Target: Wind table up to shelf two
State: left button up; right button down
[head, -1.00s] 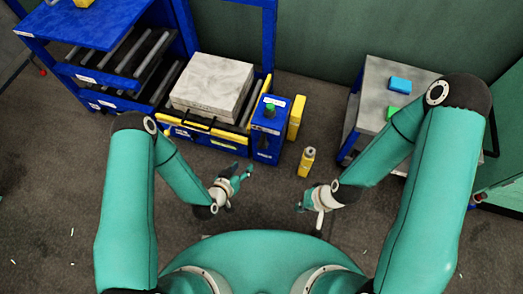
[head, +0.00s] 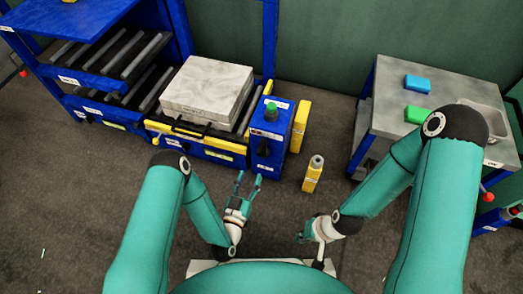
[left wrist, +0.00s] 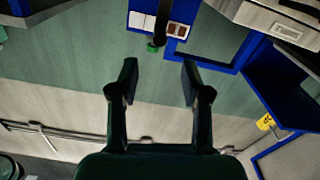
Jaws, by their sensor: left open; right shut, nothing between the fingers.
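The lift table (head: 237,147), with a yellow front edge, carries a pale grey block (head: 207,88) with a black handle. Left of it stands a blue rack (head: 97,78) with roller shelves, labels and a blue top. Right of the table is a blue control box (head: 268,145) with a green knob (head: 270,110). The left wrist view shows a green-tipped black post (left wrist: 153,45) beyond my fingers. My left gripper (head: 248,184) is open and empty, pointing toward the control box, apart from it. My right gripper (head: 304,236) is shut and empty over the floor, near my base.
A yellow bottle (head: 313,175) stands on the floor right of the control box, and a yellow box (head: 299,125) stands beside the control box. A grey-topped cart (head: 385,95) with a blue and a green block is at the right. Floor between me and the table is clear.

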aim_at(264, 142)
pick_arm(q)
jog(key=b+x, duration=0.3)
jog(key=x, duration=1.1)
jog(key=shift+s, duration=0.1)
grip_shut()
